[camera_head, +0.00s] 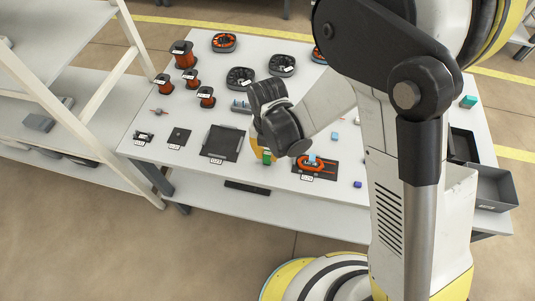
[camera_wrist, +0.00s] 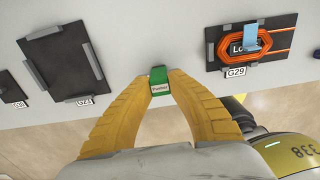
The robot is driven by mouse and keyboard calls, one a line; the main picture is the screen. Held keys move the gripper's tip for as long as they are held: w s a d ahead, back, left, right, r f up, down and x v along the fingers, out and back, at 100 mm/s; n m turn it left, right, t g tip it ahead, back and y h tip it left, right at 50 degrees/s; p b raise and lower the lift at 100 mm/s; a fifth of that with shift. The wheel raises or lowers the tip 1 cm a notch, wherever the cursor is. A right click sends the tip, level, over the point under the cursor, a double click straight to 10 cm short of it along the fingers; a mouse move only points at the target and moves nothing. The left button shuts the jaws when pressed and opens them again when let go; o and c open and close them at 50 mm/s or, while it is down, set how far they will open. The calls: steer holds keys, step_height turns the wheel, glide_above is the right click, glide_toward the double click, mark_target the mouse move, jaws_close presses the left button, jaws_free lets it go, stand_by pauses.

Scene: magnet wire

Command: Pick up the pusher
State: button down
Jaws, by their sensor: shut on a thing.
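The pusher is a small green block with a white label reading "Pusher". In the wrist view the pusher (camera_wrist: 159,80) sits between the tips of my gripper's yellow fingers (camera_wrist: 160,84), which close on it from both sides. In the head view the green pusher (camera_head: 267,158) shows just below my dark wrist, near the table's front edge. One yellow finger of my gripper (camera_head: 258,151) shows beside it there; the other is mostly hidden. I cannot tell whether the pusher is clear of the table top.
A black plate with an orange coil (camera_wrist: 251,42), tagged G29, lies to the right, with a light blue block on it. A dark plate (camera_head: 221,143) lies to the left. Copper spools (camera_head: 184,55) stand at the back left. Dark bins (camera_head: 490,185) sit at the right.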

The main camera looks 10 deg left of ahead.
mark_target(269, 153)
steer(key=r, duration=0.1)
steer(key=r+p, duration=0.1)
steer(key=r, duration=0.1)
steer(key=r+p, duration=0.1)
steer(key=shift+d+r, duration=0.25)
steer(key=d+r+p, duration=0.3)
steer(key=d+r, duration=0.3)
steer(key=d, duration=0.5)
steer(key=shift+s, duration=0.35)
